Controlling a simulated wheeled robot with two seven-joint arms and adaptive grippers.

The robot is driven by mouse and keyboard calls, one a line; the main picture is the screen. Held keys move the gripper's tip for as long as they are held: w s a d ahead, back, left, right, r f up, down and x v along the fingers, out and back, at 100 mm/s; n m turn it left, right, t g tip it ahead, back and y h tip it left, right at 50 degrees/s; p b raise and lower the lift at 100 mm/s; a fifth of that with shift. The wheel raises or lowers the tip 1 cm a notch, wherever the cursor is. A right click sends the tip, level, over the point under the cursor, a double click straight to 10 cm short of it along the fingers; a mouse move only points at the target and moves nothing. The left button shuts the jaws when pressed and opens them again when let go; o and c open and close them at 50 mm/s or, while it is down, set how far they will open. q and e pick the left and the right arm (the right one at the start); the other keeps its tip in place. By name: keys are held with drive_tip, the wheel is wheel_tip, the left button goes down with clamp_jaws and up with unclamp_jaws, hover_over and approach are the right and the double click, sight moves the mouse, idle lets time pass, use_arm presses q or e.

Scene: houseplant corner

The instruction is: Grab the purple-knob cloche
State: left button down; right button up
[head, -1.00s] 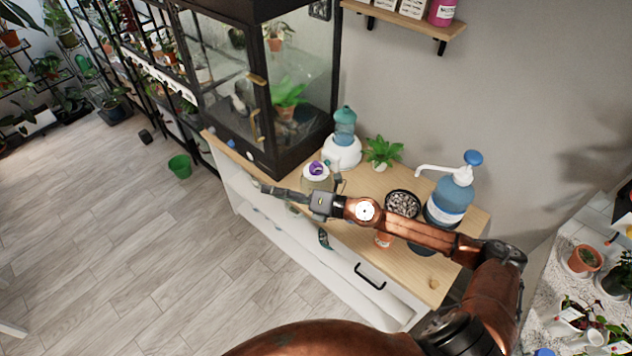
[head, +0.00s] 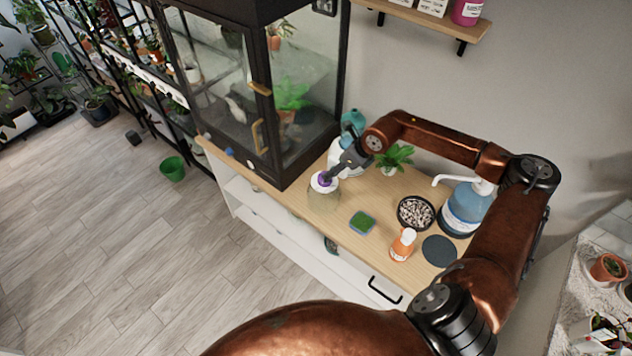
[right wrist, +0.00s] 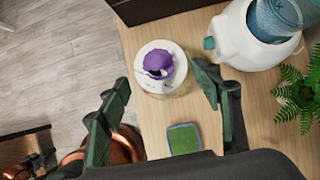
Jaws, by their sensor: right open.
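The purple-knob cloche (head: 323,191) is a clear glass dome with a white top and a purple knob. It stands on the wooden cabinet top near the corner of the black glass case. In the right wrist view its purple knob (right wrist: 158,64) shows between and beyond my fingertips. My right gripper (head: 333,174) is over the cloche in the head view. In the right wrist view my right gripper (right wrist: 163,97) is open, its green-padded fingers apart on either side, with nothing between the pads. Part of the knob is hidden by the gripper in the head view. My left gripper is not in view.
A white-and-blue dispenser (right wrist: 250,35) stands close beside the cloche. A green sponge-like square (head: 362,222), a leafy plant (head: 393,157), a bowl of pebbles (head: 415,212), an orange bottle (head: 403,244) and a blue pump jug (head: 467,208) share the wooden top (head: 345,250). The black glass case (head: 265,150) is behind.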

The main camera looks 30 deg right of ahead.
sight(324, 188)
drive_tip(key=shift+w+d+f, duration=0.1)
drive_tip(key=shift+w+f, duration=0.45)
drive_tip(key=shift+f, duration=0.05)
drive_tip(key=shift+w+a+f, duration=0.25)
drive_tip(key=shift+a+f, duration=0.1)
drive_tip(key=shift+f, duration=0.2)
drive_tip(key=shift+w+a+f, duration=0.25)
drive_tip(key=shift+a+f, duration=0.1)
drive_tip(key=shift+f, duration=0.15)
drive_tip(key=x, duration=0.2)
drive_tip(key=shift+w+a+f+p, duration=0.15)
drive_tip(key=shift+a+f+p, duration=0.05)
drive_tip(key=shift+f+p, duration=0.1)
drive_tip(key=shift+w+f, duration=0.15)
drive_tip(key=shift+f, duration=0.4)
drive_tip(key=c, duration=0.9)
clamp_jaws()
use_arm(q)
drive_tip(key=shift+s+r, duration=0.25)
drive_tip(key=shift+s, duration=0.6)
